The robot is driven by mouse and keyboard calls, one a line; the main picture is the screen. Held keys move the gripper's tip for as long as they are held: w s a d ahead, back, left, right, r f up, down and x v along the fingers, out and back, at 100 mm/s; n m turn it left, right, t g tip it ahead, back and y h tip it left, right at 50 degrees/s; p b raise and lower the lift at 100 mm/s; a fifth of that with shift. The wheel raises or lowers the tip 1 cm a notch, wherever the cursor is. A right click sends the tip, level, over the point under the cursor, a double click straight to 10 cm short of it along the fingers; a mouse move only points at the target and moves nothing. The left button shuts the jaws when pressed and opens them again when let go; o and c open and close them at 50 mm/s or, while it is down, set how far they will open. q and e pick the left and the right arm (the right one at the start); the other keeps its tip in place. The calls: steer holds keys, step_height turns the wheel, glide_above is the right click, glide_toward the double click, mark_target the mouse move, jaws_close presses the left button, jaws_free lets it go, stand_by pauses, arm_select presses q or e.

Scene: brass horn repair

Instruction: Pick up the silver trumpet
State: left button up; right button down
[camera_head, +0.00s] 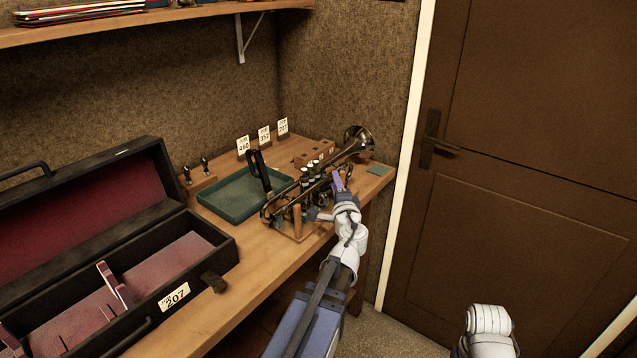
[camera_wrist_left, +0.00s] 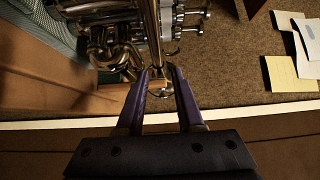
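The silver trumpet (camera_head: 316,178) lies on a wooden rest with upright pegs (camera_head: 297,222) on the bench, its bell toward the back right corner. It looks dark and shiny, with a brassy tint. My left gripper (camera_head: 341,182) is at the front side of the trumpet, near its middle. In the left wrist view, the trumpet's tubes (camera_wrist_left: 152,30) and valves run up from the fingertips. The purple fingers (camera_wrist_left: 160,72) stand apart, with a curved bit of shiny metal showing between them. I cannot tell whether they touch it. My right gripper is out of view.
An open black case (camera_head: 222,242) with red lining and a 207 tag stands at the left. A green tray (camera_head: 233,198) lies behind the trumpet. Number cards (camera_head: 264,135) and a wooden block (camera_head: 315,152) stand near the wall. A brown door (camera_head: 530,150) is at the right.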

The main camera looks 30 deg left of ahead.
arm_select(q)
steer(key=shift+x, duration=3.25)
steer(key=shift+s, duration=0.1)
steer(key=shift+c, duration=0.2)
jaws_close()
